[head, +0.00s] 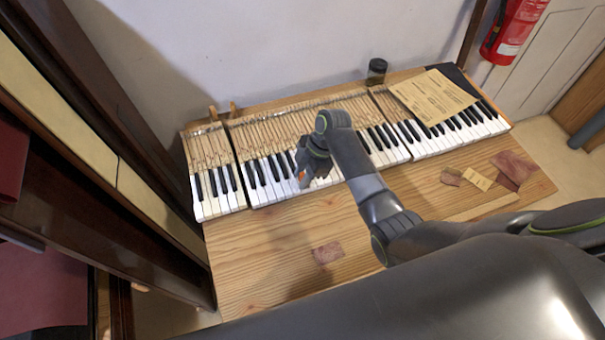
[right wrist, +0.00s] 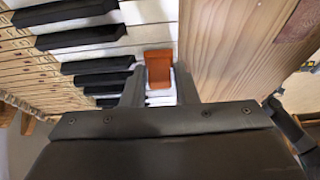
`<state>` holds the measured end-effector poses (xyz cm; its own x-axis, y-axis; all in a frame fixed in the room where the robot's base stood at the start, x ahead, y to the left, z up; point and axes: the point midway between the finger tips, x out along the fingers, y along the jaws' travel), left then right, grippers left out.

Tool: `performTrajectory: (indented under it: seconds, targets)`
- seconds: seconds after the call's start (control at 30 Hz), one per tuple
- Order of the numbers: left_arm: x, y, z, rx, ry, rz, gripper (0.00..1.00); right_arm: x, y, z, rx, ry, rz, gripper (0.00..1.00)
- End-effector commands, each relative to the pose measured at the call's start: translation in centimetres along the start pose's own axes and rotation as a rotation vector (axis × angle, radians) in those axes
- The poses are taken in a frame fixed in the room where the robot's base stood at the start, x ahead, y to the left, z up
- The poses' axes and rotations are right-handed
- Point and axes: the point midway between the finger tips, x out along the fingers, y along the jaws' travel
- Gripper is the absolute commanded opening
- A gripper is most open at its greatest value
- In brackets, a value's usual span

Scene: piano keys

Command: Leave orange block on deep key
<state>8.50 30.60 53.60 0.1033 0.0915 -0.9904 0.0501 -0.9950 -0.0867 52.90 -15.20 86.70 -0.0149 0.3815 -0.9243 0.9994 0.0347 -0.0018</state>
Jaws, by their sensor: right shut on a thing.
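The orange block (right wrist: 158,66) sits between the fingertips of my right gripper (right wrist: 159,84) in the right wrist view. In the head view my right gripper (head: 302,171) is over the white keys left of the middle, and a small bit of orange shows at its tip. I cannot tell whether the block touches the keys below it. The piano keyboard (head: 265,193) runs across the wooden table, and its deep keys (head: 212,208) are at the left end, to the left of my gripper. My left gripper is not in view.
The wooden table (head: 255,255) is mostly bare in front of the keys, with reddish patches (head: 327,253) on it. A paper sheet (head: 432,97) lies over the right keys. A dark jar (head: 377,70) stands behind. Wooden furniture (head: 110,170) stands close on the left.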

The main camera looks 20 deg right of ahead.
Motion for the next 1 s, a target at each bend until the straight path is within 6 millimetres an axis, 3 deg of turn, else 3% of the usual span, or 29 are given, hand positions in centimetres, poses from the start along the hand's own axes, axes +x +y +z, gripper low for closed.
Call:
performTrajectory:
  seconds: [1.0]
  targets:
    - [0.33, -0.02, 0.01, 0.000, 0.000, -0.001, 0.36, 0.91, 0.00, 0.36, 0.000, 0.000, 0.000, 0.08]
